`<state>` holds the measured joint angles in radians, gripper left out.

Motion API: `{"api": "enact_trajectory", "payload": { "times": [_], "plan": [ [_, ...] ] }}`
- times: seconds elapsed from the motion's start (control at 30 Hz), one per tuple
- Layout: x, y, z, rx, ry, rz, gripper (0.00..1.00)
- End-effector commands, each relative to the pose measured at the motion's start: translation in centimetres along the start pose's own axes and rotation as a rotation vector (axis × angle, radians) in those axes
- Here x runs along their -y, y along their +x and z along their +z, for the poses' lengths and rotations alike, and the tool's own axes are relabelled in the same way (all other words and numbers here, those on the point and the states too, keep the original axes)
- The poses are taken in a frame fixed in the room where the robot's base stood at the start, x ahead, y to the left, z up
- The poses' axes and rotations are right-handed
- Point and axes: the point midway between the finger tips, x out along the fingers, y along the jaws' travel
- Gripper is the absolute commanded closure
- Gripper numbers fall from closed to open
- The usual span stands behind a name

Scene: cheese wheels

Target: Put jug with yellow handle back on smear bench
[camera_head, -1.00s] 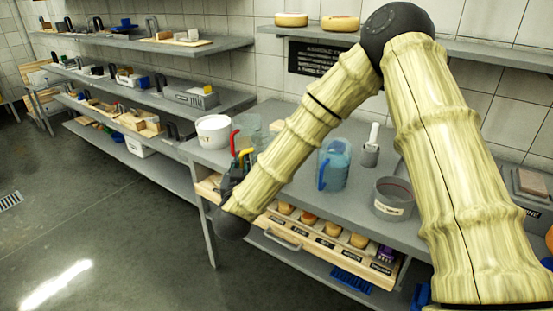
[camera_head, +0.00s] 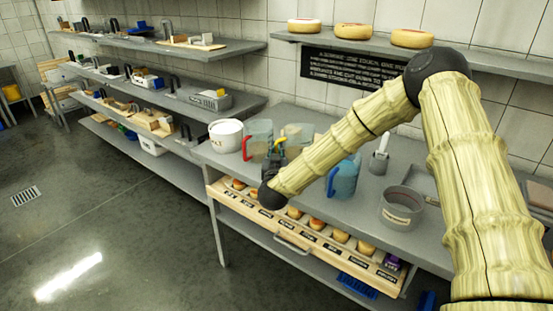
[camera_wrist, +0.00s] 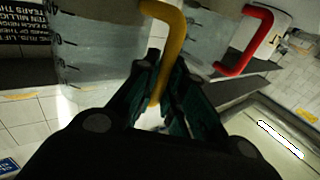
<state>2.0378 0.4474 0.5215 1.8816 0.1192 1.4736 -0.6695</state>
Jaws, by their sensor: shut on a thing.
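The jug with the yellow handle (camera_wrist: 100,48) is clear with measuring marks and fills the upper left of the wrist view. Its yellow handle (camera_wrist: 172,40) runs between the fingers of my gripper (camera_wrist: 160,110), which is shut on it. In the head view the clear jug (camera_head: 299,132) shows partly behind my gripper (camera_head: 275,160), over the bench's left part; its handle is mostly hidden. I cannot tell whether its base touches the smear bench (camera_head: 310,205).
A clear jug with a red handle (camera_head: 259,135) stands just left of my gripper, beside a white tub (camera_head: 225,135). A blue jug (camera_head: 344,178) and a grey pot (camera_head: 402,208) stand to the right. A drawer of small cheeses (camera_head: 300,243) sits below the front edge.

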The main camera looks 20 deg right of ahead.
Motion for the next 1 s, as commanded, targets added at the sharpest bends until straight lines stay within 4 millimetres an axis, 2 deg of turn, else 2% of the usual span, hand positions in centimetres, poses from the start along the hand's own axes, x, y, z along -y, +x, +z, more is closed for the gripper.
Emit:
{"api": "enact_trajectory", "payload": {
  "times": [0.17,0.5,0.9,0.93,1.0],
  "plan": [
    [0.0,0.0,0.5,-0.001,0.000,0.000,1.00],
    [0.0,-0.1,3.2,-0.001,0.000,0.000,1.00],
    [0.0,-0.1,3.7,-0.003,0.000,0.000,1.00],
    [0.0,-0.1,3.7,0.000,0.001,0.000,0.86],
    [-0.1,-0.1,3.7,0.000,0.001,0.000,0.73]
  ]
}}
